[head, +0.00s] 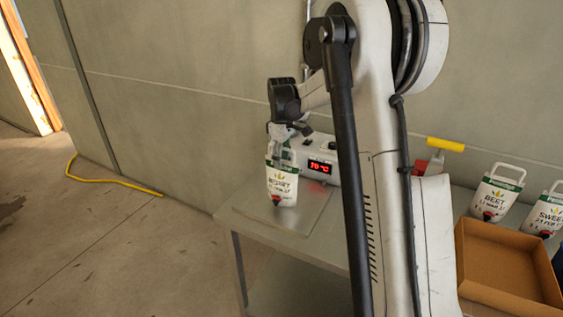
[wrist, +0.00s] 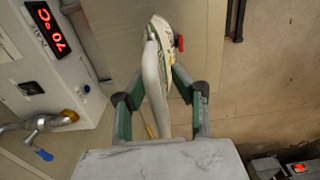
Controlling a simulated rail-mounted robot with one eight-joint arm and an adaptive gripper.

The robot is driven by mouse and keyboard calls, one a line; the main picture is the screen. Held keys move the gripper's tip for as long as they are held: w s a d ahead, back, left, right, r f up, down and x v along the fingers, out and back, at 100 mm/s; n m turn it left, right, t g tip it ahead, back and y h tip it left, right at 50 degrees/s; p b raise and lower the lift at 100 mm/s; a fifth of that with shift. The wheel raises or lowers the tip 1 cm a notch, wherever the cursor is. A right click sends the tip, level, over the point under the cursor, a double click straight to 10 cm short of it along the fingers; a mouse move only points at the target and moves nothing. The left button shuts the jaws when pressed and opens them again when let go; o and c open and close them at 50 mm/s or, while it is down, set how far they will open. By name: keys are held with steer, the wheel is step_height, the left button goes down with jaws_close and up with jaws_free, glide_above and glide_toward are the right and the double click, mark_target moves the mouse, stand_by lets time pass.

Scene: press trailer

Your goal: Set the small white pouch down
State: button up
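The small white pouch (head: 282,184) has a green band, dark lettering and a red tap near its base. It hangs roughly upright over the left end of the grey metal table (head: 330,238), in front of the box with the red display. Whether its base touches the surface, I cannot tell. My gripper (head: 281,143) is above it, at its top. In the wrist view, the pouch (wrist: 156,72) is seen from above as a thin white shape, and the green fingers of my gripper (wrist: 159,78) close on it from both sides.
A white box (head: 315,158) with a red temperature display stands at the wall behind the pouch. Two more white pouches (head: 494,193) (head: 548,211) stand at the right, by an open brown carton (head: 508,265). A yellow-handled tool (head: 445,145) is behind. A yellow hose (head: 105,180) lies on the floor.

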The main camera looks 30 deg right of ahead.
step_height(320, 180, up, 12)
steer(key=shift+s+a+f+b, duration=0.1)
steer(key=shift+f+b, duration=0.15)
steer(key=shift+b, duration=0.2)
steer(key=s+a+r+m+t, duration=0.2)
steer(key=s+a+r, duration=0.1)
steer(key=s+a, duration=0.4)
steer(key=s+a+r+m+t, duration=0.1)
steer(key=s+a+r, duration=0.1)
steer(key=s+a, duration=0.5)
steer(key=s+a+f+m+t, duration=0.2)
steer(key=s+f, duration=0.1)
steer(key=s, duration=0.6)
steer(key=s+a+f+m+t, duration=0.1)
steer(key=s+a+f+t, duration=0.1)
steer(key=s, duration=0.8)
step_height(320, 180, down, 3)
steer(key=shift+s+a+r+m, duration=0.2)
steer(key=shift+s+a+m, duration=0.15)
steer(key=shift+a, duration=0.5)
step_height(320, 180, down, 6)
steer(key=b, duration=0.6)
steer(key=shift+f, duration=0.15)
